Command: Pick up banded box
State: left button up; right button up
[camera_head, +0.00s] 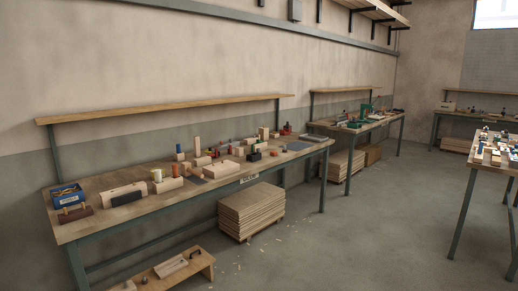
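I cannot clearly make out a banded box; the objects on the benches are small at this distance. Neither of my grippers is in view. The long workbench (112,223) along the left wall holds several wooden blocks, cylinders and small boxes. A blue box (67,196) with things in it stands at its left end. A wooden block (125,194) with a dark piece against its front lies to the right of the blue box. Whether any of these carries a band is too small to tell.
A stack of boards (250,211) stands on the floor under the bench's right part. A low wooden bench (150,281) stands in front at the bottom. Another bench (365,124) is farther back, and a table (475,165) stands at the right. The floor (360,225) between is clear.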

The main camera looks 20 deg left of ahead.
aim_at(263, 147)
jog(key=i+l+u, duration=0.2)
jog(key=i, duration=3.4)
jog(key=j, duration=0.1)
